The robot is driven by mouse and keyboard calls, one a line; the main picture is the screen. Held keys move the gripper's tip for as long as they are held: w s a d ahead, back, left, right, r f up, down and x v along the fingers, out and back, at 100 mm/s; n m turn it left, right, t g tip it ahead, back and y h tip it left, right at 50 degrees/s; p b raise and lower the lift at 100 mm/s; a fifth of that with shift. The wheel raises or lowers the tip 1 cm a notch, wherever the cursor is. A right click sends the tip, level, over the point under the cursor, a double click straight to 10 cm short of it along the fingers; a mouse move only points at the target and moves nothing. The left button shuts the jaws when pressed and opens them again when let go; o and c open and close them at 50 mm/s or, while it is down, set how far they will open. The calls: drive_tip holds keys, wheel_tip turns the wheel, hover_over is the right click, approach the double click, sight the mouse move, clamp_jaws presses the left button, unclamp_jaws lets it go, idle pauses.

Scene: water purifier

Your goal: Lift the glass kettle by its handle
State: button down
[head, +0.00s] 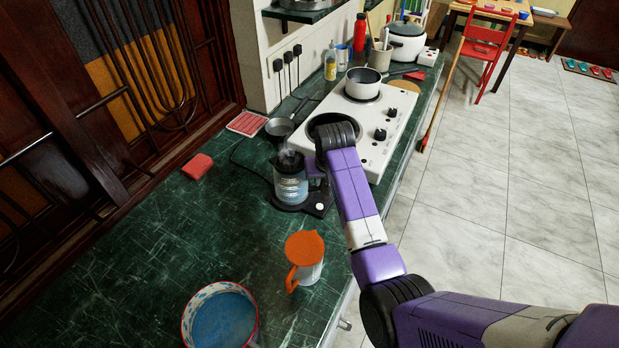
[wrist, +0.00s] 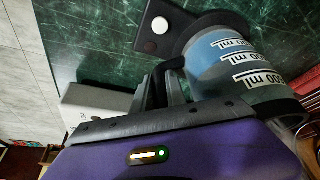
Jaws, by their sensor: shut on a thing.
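The glass kettle (head: 291,187) stands upright on its dark base (head: 318,203) on the green counter, to the left of my arm. Blue contents and volume marks show through its glass in the wrist view (wrist: 222,62). My gripper (head: 314,174) is at the kettle's right side, where the dark handle is. In the wrist view my gripper (wrist: 168,88) is shut on the dark handle (wrist: 174,66). The fingers hide part of the handle. The kettle looks seated on the base, with no clear gap visible.
A white stove (head: 375,150) with a white pot (head: 363,84) lies just behind. A small pan (head: 279,127) is beside it. An orange-lidded jug (head: 305,255) and a blue basin (head: 222,318) stand in front. A red block (head: 197,166) lies left.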

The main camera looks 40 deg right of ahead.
wheel_tip(320, 180, up, 20)
drive_tip(key=b, duration=0.1)
idle(0.4)
drive_tip(key=shift+w+r, duration=0.1)
drive_tip(key=shift+r, duration=0.1)
drive_tip(key=shift+r+p, duration=1.4)
drive_tip(key=shift+p, duration=0.45)
